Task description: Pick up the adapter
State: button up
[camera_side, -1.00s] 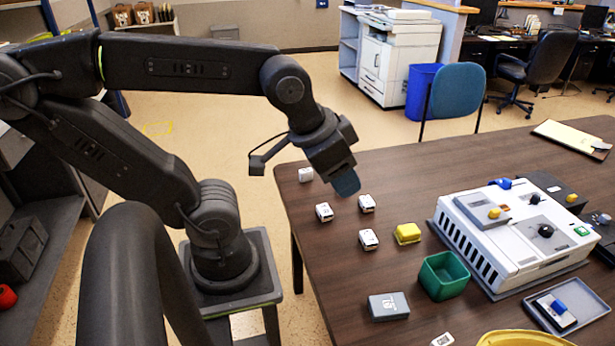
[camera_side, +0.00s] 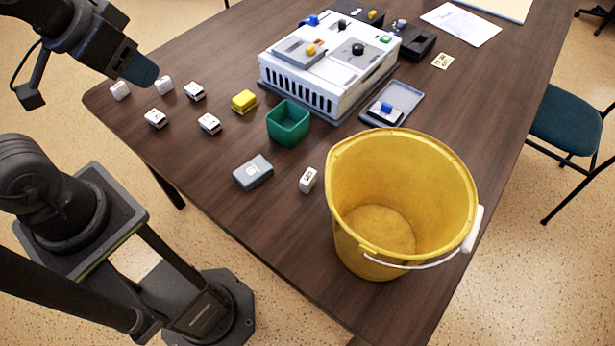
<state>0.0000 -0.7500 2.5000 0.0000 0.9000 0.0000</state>
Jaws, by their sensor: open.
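No part in view is plainly marked as the adapter, and I cannot tell which one it is. Loose candidates on the brown table (camera_side: 215,205) are a grey box with a pale emblem (camera_side: 253,173), a small white block with dark print (camera_side: 308,180) and several more small white blocks, one of them a nearby white block (camera_side: 155,119). My gripper (camera_side: 140,70) is at the upper left, above the table's left end near the white blocks. It is open, with nothing seen in it; its dark blue fingertip shows, and the other finger is not clear.
A yellow bucket (camera_side: 348,215) stands tall at the front right. A green open box (camera_side: 289,138) and a yellow block (camera_side: 244,100) sit mid-table. A white machine with knobs (camera_side: 325,70) stands behind them, beside a grey tray (camera_side: 408,92). The front left table area is clear.

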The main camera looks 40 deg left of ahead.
dwell(0.3)
jog(key=shift+o, duration=1)
